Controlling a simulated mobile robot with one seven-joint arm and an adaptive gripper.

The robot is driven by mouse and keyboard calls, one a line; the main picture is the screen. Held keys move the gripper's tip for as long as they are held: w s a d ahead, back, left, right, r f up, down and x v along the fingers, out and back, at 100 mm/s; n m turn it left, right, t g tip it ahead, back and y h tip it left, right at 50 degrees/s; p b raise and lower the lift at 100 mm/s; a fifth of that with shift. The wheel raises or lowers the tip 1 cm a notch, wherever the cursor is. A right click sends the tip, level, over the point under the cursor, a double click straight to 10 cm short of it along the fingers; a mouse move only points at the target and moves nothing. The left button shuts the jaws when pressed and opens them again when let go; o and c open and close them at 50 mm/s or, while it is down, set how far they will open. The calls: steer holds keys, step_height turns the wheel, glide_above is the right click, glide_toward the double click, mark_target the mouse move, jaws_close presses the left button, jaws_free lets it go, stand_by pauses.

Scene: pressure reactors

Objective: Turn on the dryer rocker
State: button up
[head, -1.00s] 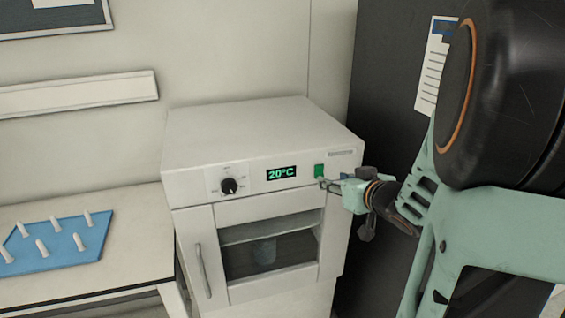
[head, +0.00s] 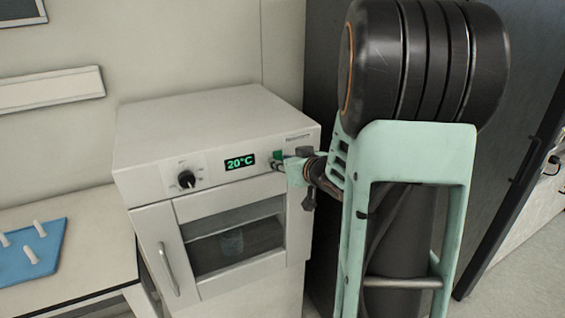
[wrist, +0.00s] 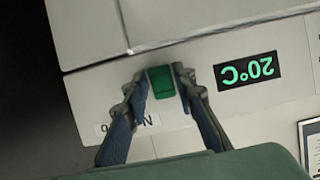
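The dryer (head: 215,195) is a white cabinet with a lit green 20°C display (head: 240,162), a black knob (head: 187,179) and a dark window. Its green rocker (wrist: 161,82) sits beside the display, which appears upside down in the wrist view (wrist: 248,71). My gripper (wrist: 160,80) is at the panel with its two fingertips apart, one on each side of the rocker. Nothing is held between them. In the head view my gripper (head: 276,164) partly covers the rocker (head: 279,154). Whether the fingertips touch the rocker cannot be told.
A light bench (head: 95,235) with a blue peg board (head: 40,255) stands left of the dryer. A dark cabinet (head: 325,60) rises behind my arm on the right. A cup-like object (head: 232,242) shows dimly behind the dryer window.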

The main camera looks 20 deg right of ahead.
jaws_close()
steer(key=f+t+b, duration=0.1)
steer(key=b, duration=0.4)
steer(key=t+b, duration=0.1)
steer(key=b, duration=0.2)
steer(key=shift+f, duration=0.1)
steer(key=shift+t+b, duration=0.4)
steer(key=shift+b, duration=0.55)
steer(key=shift+r, duration=0.25)
steer(key=shift+o, duration=2.4)
jaws_free()
